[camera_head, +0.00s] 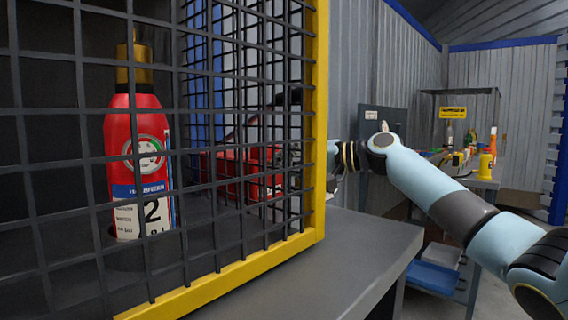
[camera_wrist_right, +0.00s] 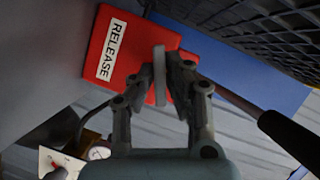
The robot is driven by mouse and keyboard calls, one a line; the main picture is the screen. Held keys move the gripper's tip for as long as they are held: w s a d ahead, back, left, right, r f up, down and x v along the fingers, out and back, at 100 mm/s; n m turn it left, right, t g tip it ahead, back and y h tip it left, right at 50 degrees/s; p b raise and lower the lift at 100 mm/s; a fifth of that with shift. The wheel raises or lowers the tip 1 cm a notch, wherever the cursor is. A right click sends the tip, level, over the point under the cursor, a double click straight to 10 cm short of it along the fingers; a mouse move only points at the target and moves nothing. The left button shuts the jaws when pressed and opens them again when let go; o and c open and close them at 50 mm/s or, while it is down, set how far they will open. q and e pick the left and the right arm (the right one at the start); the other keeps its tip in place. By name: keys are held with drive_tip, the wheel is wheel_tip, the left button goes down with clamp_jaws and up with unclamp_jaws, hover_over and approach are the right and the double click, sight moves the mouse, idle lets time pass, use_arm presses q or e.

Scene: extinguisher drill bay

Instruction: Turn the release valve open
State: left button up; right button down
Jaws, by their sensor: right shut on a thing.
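The red release box (camera_wrist_right: 110,55) with a white RELEASE label fills the upper left of the right wrist view. A pale grey valve handle (camera_wrist_right: 159,70) stands in front of it, between the fingers of my right gripper (camera_wrist_right: 160,82), which is shut on it. In the head view, the red box (camera_head: 238,170) shows partly behind the cage mesh. My right gripper (camera_head: 298,170) is beside it, mostly hidden by the mesh and the yellow frame. How far the valve is turned I cannot tell. My left gripper is in neither view.
A mesh cage (camera_head: 222,272) with a yellow frame encloses a red extinguisher (camera_head: 128,115) at the left of the head view. A grey bench (camera_head: 345,250) runs below it. A table (camera_head: 478,182) with several bottles stands at the back right. A dark bar (camera_wrist_right: 290,140) shows beside the gripper.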

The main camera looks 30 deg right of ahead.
drive_tip(key=shift+n+h+p, duration=0.3)
drive_tip(key=shift+n, duration=0.4)
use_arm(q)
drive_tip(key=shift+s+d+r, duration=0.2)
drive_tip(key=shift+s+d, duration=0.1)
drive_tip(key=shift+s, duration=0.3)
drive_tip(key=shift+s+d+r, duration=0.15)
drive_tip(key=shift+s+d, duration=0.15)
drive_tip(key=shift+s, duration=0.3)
use_arm(e)
drive_tip(key=shift+n+h, duration=0.3)
drive_tip(key=shift+n, duration=0.1)
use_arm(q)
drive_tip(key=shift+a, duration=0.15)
use_arm(e)
drive_tip(key=shift+f, duration=0.1)
